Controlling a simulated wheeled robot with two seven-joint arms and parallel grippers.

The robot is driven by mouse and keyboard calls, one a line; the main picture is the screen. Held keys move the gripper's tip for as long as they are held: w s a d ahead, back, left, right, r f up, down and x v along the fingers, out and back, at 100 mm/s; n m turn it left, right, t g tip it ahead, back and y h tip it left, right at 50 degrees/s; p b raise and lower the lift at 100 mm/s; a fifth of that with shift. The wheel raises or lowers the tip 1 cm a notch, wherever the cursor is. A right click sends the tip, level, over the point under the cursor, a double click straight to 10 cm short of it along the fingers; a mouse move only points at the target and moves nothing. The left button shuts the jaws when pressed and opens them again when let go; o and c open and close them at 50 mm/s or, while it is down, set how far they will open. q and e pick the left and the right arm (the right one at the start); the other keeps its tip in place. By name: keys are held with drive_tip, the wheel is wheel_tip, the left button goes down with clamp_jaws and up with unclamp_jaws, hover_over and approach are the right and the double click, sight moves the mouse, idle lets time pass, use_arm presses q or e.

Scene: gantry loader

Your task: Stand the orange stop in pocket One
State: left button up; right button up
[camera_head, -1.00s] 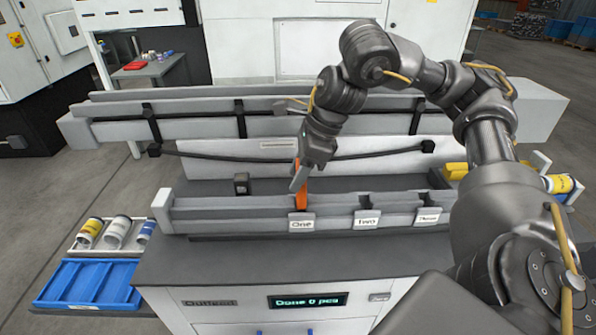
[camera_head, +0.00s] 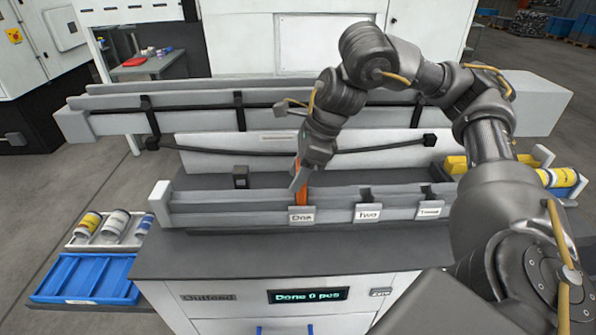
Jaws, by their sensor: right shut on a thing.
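The orange stop (camera_head: 302,195) is upright at the label One (camera_head: 301,215) on the grey front rail (camera_head: 235,210). Its lower end is at the notch above that label; I cannot tell how deep it sits. My right gripper (camera_head: 299,182) points down from above and is shut on the stop, hiding much of its upper part. The notches above labels Two (camera_head: 368,212) and Three (camera_head: 429,209) look empty. My left gripper is not in view.
A dark block (camera_head: 240,177) stands behind the rail. Long grey bars and a black hose (camera_head: 345,152) lie behind my gripper. A blue tray (camera_head: 85,279) and several cylinders (camera_head: 115,225) are at left. Yellow items (camera_head: 455,165) are at right. The grey top before the rail is clear.

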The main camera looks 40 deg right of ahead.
idle(0.4)
drive_tip(key=shift+f+b, duration=0.8)
drive_tip(key=shift+f, duration=0.3)
drive_tip(key=shift+f, duration=0.15)
drive_tip(key=shift+f, duration=0.4)
drive_tip(key=o, duration=1.1)
drive_tip(key=p+v, duration=0.2)
drive_tip(key=v, duration=0.8)
drive_tip(key=shift+s+d+r, duration=0.1)
drive_tip(key=shift+r, duration=0.3)
drive_tip(key=shift+r+p, duration=0.1)
drive_tip(key=shift+p, duration=0.25)
